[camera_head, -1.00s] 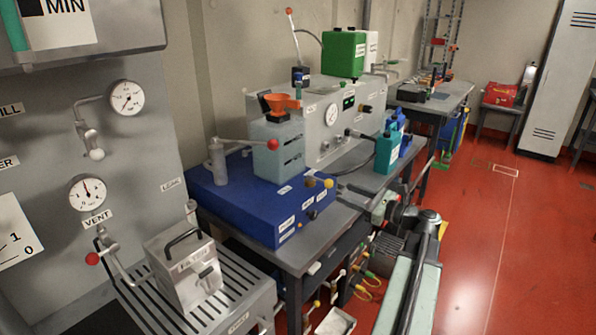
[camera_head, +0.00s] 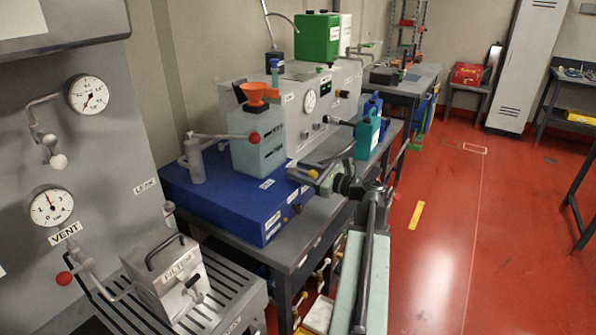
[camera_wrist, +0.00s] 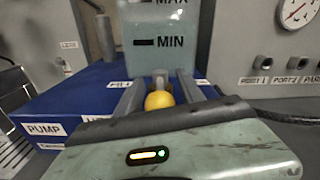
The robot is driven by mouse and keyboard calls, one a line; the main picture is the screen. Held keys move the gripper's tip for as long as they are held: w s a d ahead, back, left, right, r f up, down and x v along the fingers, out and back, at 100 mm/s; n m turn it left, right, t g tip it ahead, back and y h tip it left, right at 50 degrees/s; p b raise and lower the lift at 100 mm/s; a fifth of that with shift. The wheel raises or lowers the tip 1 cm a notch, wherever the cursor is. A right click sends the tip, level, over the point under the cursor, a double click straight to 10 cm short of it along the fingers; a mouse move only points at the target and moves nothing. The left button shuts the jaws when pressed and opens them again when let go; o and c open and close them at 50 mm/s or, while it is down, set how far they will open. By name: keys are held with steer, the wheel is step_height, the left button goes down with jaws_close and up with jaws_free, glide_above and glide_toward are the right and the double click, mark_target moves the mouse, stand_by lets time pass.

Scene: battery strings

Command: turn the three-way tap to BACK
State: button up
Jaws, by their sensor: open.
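The three-way tap shows a yellow ball knob (camera_wrist: 159,100) in the wrist view, on a short grey stem at the front of the blue box (camera_wrist: 75,92). My gripper (camera_wrist: 160,88) is open, with one finger on each side of the knob; I cannot tell whether either finger touches it. In the head view my gripper (camera_head: 303,175) is at the right front of the blue box (camera_head: 225,200) and a bit of yellow shows at it. A PUMP label is on the box's left front; other labels are partly hidden by my gripper.
A translucent tank (camera_head: 258,145) with an orange funnel (camera_head: 258,92) stands on the blue box. A red-knobbed lever (camera_head: 225,136) reaches across its front. A grey gauge panel (camera_head: 300,110) and a teal canister (camera_head: 367,136) stand behind.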

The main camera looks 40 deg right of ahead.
steer(key=shift+w+a, duration=0.1)
steer(key=shift+w, duration=0.45)
jaws_close()
stand_by(1.0)
steer(key=shift+a, duration=0.3)
steer(key=shift+s+d, duration=0.1)
steer(key=shift+d, duration=0.25)
